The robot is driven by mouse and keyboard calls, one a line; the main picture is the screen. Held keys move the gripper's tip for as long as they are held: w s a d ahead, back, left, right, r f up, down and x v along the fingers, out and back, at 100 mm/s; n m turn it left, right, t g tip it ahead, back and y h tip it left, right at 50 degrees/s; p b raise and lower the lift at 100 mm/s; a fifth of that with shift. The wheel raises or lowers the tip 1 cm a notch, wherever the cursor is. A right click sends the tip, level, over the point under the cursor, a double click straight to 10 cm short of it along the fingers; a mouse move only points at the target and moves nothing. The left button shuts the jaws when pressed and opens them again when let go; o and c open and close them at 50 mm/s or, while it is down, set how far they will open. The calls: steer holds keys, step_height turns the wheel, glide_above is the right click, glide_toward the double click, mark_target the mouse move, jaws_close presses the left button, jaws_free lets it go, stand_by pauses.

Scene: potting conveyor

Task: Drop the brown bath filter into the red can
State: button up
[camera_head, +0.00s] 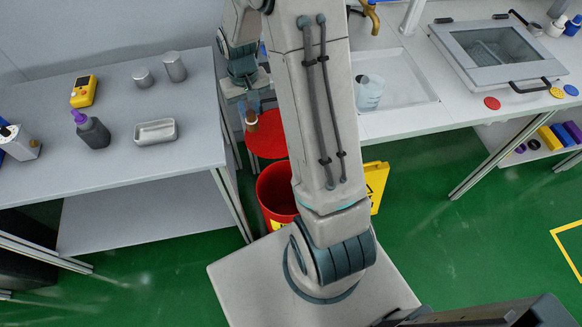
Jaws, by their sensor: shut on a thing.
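The red can (272,199) stands on the green floor between the two benches, partly hidden behind my arm. Its mouth is open, and a red lid (267,143) is raised behind it. My gripper (252,104) points down, left of my upright arm link. It is shut on the brown bath filter (251,121), a small brown piece seen against the red lid. The fingertips are small and partly hidden. The filter appears above and behind the can mouth in the picture; its exact height cannot be told.
The left bench (130,180) holds a yellow meter (84,91), a dark bottle (93,130), a metal tray (156,131) and two metal cylinders. A sink (395,85) with a beaker is at the right. A yellow floor sign (376,182) stands beside the can.

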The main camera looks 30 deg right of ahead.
steer(key=s+d+f+b, duration=0.2)
steer(key=d+f+b, duration=0.1)
steer(key=f+b, duration=0.7)
steer(key=s+d+f+m+b, duration=0.1)
steer(key=s+d+f+b, duration=0.1)
steer(key=f+b, duration=0.8)
steer(key=s+d+f+m+b, duration=0.1)
steer(key=s+d+f+b, duration=0.2)
steer(key=f+b, duration=0.6)
steer(key=shift+d+f+b, duration=0.4)
steer(key=shift+b, duration=0.7)
steer(key=o, duration=1)
steer(key=shift+o, duration=0.2)
step_height(320, 180, up, 14)
steer(key=p, duration=0.5)
